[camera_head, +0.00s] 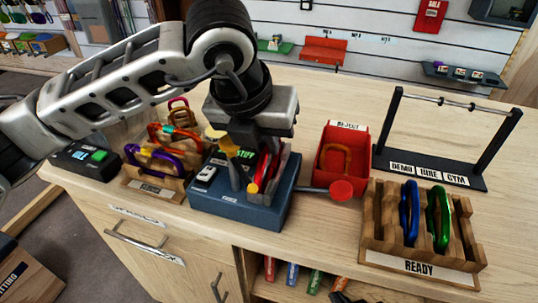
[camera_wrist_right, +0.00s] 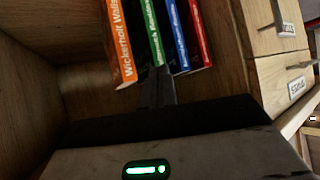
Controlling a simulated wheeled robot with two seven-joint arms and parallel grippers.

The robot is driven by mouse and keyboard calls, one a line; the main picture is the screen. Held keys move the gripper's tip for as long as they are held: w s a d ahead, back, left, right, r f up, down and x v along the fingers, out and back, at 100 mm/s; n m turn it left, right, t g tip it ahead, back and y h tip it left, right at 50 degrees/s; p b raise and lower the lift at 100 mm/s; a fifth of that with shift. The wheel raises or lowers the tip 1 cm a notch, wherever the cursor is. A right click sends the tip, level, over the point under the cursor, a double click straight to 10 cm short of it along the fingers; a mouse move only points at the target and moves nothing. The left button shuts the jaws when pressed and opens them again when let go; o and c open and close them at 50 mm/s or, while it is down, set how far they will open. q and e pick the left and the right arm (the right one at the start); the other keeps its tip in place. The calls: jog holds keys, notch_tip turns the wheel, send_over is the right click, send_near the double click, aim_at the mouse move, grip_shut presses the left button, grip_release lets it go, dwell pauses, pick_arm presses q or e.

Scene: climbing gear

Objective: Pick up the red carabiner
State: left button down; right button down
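My right gripper (camera_wrist_right: 157,88) shows as a dark narrow tip in the right wrist view, in front of books on a low shelf. Whether its fingers are apart is unclear.
Left of the block, a wooden rack (camera_head: 150,186) holds purple and orange carabiners. Right are a red reject bin (camera_head: 330,180) with an orange carabiner, a red round knob (camera_head: 341,190), a READY rack (camera_head: 420,250) with blue and green carabiners, and a black frame stand (camera_head: 440,178).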

pick_arm(q)
jog(key=shift+r, duration=0.15)
pick_arm(e)
jog(key=shift+f, duration=0.15)
pick_arm(q)
jog(key=shift+r, duration=0.2)
notch_tip(320, 180, up, 2)
jog(key=shift+r+b, duration=0.1)
jog(key=shift+b, duration=0.5)
jog(key=s+d+r+b, duration=0.2)
jog(key=s+d+r, duration=0.3)
jog(key=s+r, duration=0.5)
jog(key=s, duration=0.2)
jog(key=shift+s+d, duration=0.35)
jog(key=shift+d, duration=0.05)
pick_arm(e)
jog(key=shift+w+a+f+y, duration=0.1)
jog(key=shift+a+f+y, duration=0.2)
jog(key=shift+f, duration=0.2)
